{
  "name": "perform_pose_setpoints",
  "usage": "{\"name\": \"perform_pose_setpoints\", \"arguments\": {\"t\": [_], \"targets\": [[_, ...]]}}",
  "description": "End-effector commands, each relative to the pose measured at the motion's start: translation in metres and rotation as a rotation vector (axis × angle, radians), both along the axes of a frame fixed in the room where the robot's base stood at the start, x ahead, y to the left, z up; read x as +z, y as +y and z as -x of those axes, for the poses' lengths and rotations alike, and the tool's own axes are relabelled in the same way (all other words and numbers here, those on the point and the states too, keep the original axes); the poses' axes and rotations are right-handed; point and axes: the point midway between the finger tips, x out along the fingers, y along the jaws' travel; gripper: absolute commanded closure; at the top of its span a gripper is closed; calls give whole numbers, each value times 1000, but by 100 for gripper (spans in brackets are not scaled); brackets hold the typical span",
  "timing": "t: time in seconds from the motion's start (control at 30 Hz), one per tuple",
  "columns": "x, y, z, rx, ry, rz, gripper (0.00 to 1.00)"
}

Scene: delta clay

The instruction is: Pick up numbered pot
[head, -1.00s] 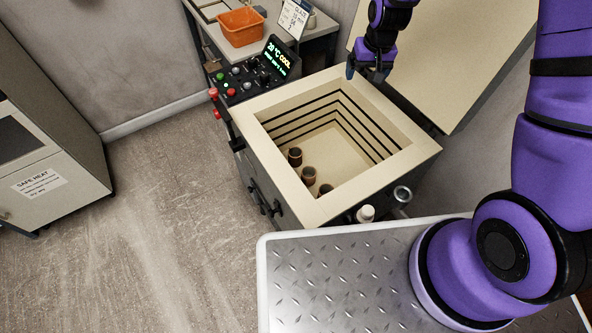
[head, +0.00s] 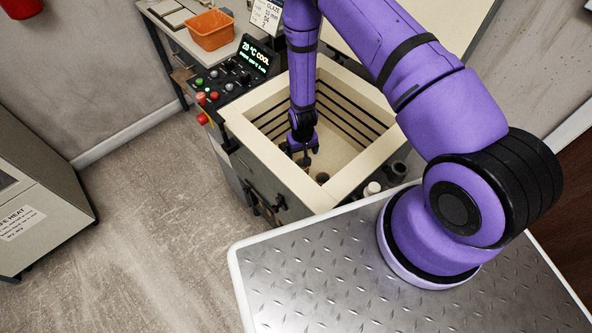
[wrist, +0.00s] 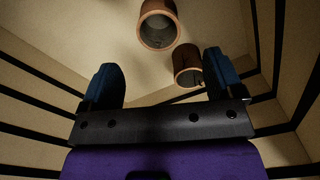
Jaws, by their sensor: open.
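Two small brown cylindrical pots show in the wrist view: one pot (wrist: 158,26) is at the top centre, and a second pot (wrist: 187,66) is just ahead of my right-hand finger. Both have open, hollow mouths; no number can be read on either. My gripper (wrist: 161,72) is open, with dark blue fingertips apart and nothing held between them. In the head view, my gripper (head: 302,158) is down inside the square kiln (head: 245,128), over the pots. One dark pot (head: 322,178) shows there near the front inner wall; my gripper mostly hides the others.
The kiln's pale walls surround my gripper closely, and its lid (head: 440,25) is raised behind. A control panel (head: 228,82) stands on the left. An orange bin (head: 211,30) sits on a bench. A white bottle (head: 372,188) is beside the kiln's front corner.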

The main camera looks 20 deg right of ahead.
Motion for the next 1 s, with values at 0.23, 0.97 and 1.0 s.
{"name": "perform_pose_setpoints", "arguments": {"t": [0.23,0.97,1.0], "targets": [[-31,0,1,0,2,0,13],[-103,-3,0,1,1,0,13],[-105,-3,0,1,2,0,13]]}}
